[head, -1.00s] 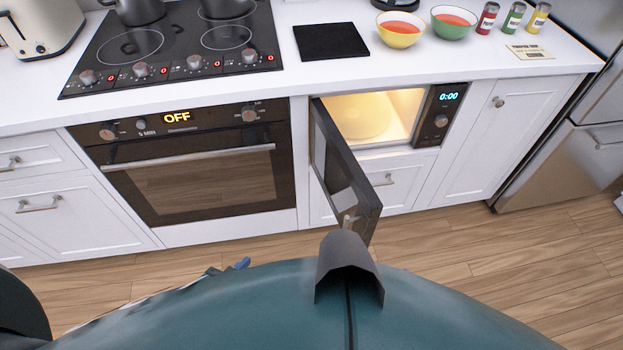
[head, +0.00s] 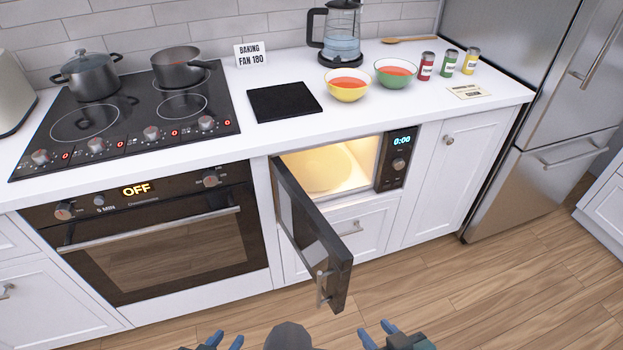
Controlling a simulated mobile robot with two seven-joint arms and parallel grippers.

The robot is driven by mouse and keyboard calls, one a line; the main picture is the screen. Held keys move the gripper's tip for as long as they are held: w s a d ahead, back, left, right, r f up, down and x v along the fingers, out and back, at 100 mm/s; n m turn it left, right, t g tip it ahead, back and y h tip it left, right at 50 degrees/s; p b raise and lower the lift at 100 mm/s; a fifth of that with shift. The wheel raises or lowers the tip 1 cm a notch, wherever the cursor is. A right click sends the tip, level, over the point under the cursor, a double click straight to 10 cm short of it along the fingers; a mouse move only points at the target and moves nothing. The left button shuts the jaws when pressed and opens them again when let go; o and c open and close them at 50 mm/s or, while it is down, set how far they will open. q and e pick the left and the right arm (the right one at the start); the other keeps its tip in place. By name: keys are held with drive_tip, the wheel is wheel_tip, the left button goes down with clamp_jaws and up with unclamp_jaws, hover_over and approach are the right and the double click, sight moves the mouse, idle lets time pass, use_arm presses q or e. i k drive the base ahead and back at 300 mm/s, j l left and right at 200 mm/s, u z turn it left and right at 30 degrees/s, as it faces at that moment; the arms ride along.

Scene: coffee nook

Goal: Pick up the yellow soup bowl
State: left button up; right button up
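The yellow soup bowl (head: 347,92) stands upright on the white counter, filled with orange-red soup. A green soup bowl (head: 396,80) with similar soup stands close to its right. My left gripper (head: 226,342) is at the bottom edge of the head view, its two blue fingertips apart with nothing between them. My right gripper (head: 377,335) is also at the bottom edge, its blue fingertips apart and empty. Both grippers are low in front of the cabinets, well away from the bowl.
The microwave door (head: 312,240) hangs open below the counter, jutting toward me; the lit microwave interior (head: 322,168) looks empty of food. A black mat (head: 285,101) lies left of the bowl. A kettle (head: 337,38) stands behind it.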

sight(345, 84)
drive_tip(key=z, duration=0.45)
drive_tip(key=i+z, duration=0.1)
drive_tip(key=z, duration=0.85)
drive_tip(key=i+z, duration=0.1)
drive_tip(key=z, duration=1.3)
drive_tip(key=j+z, duration=0.1)
drive_tip(key=z, duration=0.4)
drive_tip(key=j+z, duration=0.1)
drive_tip(key=z, duration=0.35)
drive_tip(key=i+j+z, duration=0.1)
drive_tip(key=z, duration=0.35)
drive_tip(key=j+z, duration=0.45)
drive_tip(key=i+j+z, duration=0.1)
drive_tip(key=z, duration=0.35)
drive_tip(key=j+u, duration=0.3)
drive_tip(key=j, duration=0.2)
drive_tip(key=i+j+u, duration=0.2)
drive_tip(key=j+u, duration=0.15)
drive_tip(key=u, duration=0.45)
drive_tip(key=j+u, duration=0.15)
drive_tip(key=u, duration=0.75)
drive_tip(key=j+u, duration=0.1)
drive_tip(key=u, duration=0.8)
drive_tip(key=i+u, duration=0.1)
drive_tip(key=u, duration=0.35)
drive_tip(key=j+u, duration=0.1)
drive_tip(key=u, duration=0.35)
drive_tip(key=i+u, duration=0.1)
drive_tip(key=u, duration=0.35)
